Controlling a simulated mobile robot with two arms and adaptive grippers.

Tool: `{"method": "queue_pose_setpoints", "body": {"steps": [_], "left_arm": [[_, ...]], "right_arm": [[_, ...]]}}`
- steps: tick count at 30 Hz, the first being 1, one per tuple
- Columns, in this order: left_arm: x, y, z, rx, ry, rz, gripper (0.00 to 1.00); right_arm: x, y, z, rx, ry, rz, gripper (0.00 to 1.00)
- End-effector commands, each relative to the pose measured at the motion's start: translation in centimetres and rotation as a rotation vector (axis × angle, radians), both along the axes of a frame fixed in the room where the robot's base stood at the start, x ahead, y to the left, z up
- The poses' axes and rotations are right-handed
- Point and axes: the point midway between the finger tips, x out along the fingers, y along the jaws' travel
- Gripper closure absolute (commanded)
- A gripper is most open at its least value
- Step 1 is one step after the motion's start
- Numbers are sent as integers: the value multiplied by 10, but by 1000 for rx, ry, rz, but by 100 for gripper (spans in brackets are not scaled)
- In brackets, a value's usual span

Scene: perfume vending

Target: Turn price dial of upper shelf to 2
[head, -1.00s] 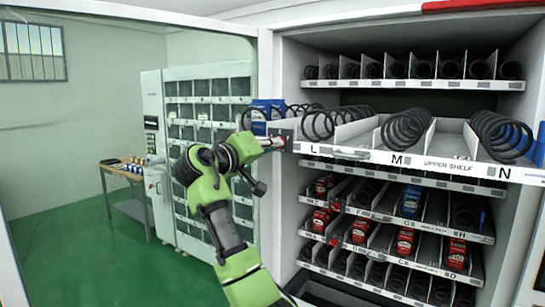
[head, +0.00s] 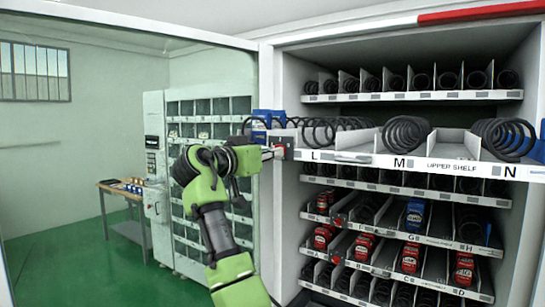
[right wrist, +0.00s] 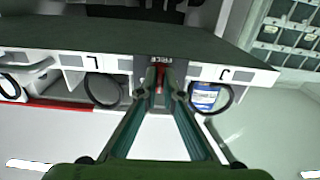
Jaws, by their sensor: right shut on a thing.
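The pulled-out upper shelf (head: 450,166), marked "UPPER SHELF" with slots L, M and N, carries black spiral coils. At its left end is a dark plate marked "PRICE" with the small red price dial (head: 280,153). My right gripper (head: 274,153) reaches it from the left and is shut on the dial. In the right wrist view the two fingers (right wrist: 160,97) close around the red dial (right wrist: 159,76), just below the word "PRICE". The fingers partly cover the dial, and its number cannot be read. My left gripper is not in view.
Blue items (head: 262,120) stand behind the shelf's left end. A side table (head: 125,190) and a grey locker unit (head: 205,108) stand at the back left, with open green floor.

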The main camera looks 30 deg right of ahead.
Motion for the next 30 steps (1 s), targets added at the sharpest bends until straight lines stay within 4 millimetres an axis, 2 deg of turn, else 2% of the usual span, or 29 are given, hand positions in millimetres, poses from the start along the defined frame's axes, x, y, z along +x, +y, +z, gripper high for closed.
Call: {"method": "queue_pose_setpoints", "body": {"steps": [16, 18, 19, 30], "left_arm": [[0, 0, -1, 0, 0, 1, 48], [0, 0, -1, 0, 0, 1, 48], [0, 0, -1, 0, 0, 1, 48], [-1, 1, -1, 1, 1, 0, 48]], "right_arm": [[0, 0, 0, 11, -25, 1, 100], [0, 0, 0, 10, -25, 1, 80], [0, 0, 0, 10, -25, 1, 76], [-1, 3, 0, 10, -24, 1, 76]]}}
